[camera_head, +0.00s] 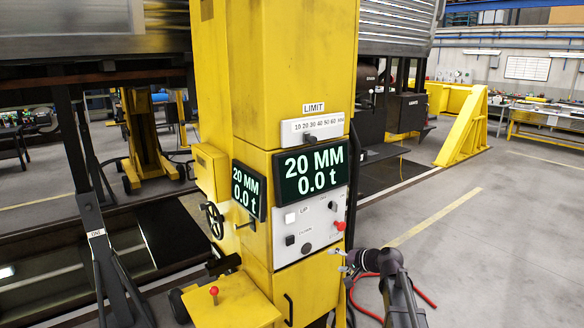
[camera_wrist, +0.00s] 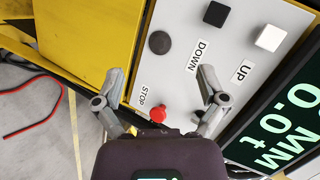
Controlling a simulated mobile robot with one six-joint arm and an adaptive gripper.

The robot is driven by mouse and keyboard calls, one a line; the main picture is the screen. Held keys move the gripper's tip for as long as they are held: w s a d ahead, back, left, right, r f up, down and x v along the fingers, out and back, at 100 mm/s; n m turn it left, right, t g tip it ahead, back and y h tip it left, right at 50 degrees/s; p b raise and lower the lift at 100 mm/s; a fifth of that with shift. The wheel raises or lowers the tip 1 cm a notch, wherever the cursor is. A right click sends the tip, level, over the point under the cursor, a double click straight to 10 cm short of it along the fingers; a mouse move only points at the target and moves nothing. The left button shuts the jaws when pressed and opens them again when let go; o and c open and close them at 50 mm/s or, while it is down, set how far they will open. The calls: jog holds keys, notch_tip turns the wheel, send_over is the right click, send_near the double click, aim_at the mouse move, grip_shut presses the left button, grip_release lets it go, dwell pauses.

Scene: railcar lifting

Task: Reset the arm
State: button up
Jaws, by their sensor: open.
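My gripper (camera_head: 339,260) is at the lower right of the yellow lifting column (camera_head: 220,60), in front of the control panel (camera_head: 318,215). In the wrist view my gripper (camera_wrist: 160,75) is open, with nothing between its fingers. The panel shows tilted there, with a white square UP button (camera_wrist: 270,38), a black square DOWN button (camera_wrist: 216,14), a round black knob (camera_wrist: 160,42) and a red STOP button (camera_wrist: 158,114). The STOP button is nearest the gripper's body; I cannot tell whether the fingers touch the panel.
Two displays, one on the front (camera_head: 311,173) and one on the side (camera_head: 248,190), read 20 MM and 0.0 t. A LIMIT scale (camera_head: 312,127) sits above. A red hose (camera_head: 420,294) lies on the floor. The grey floor (camera_head: 500,230) at right is open.

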jog(key=s+d+f+n+g+h, duration=0.1)
jog(key=s+f+g+h, duration=0.3)
jog(key=s, duration=0.8)
jog(key=s+d+f+n+g+h, duration=0.1)
jog(key=s+f+n+g+h, duration=0.3)
jog(key=s, duration=0.9)
notch_tip(320, 180, down, 2)
jog(key=shift+d+f+h, duration=0.15)
jog(key=shift+d+h, duration=0.05)
jog(key=shift+h, duration=0.7)
jog(key=c, duration=0.5)
